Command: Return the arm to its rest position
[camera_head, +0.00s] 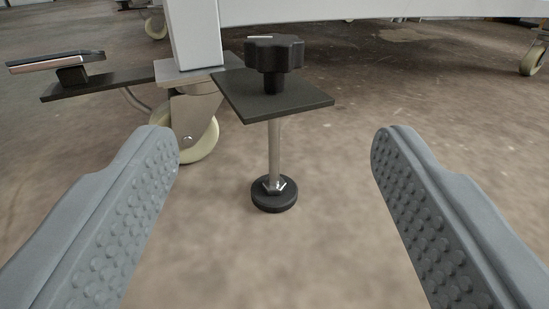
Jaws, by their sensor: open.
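My gripper (275,150) is open, with its two grey studded fingers wide apart at the left and right of the camera view. Nothing is between the fingertips that they touch. Beyond and between them stands a levelling foot with a black star knob (274,54) on top. The knob sits above a dark flat plate (285,100). A metal rod (274,150) runs down from the plate to a round black foot pad (274,197) near the floor. The rest of my arm is out of view.
A white frame leg (192,35) stands on a caster wheel (201,140) behind the left finger. A dark bracket with a pedal-like part (56,61) sticks out to the left. More casters (533,58) stand further back. The brown floor (330,250) in front is clear.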

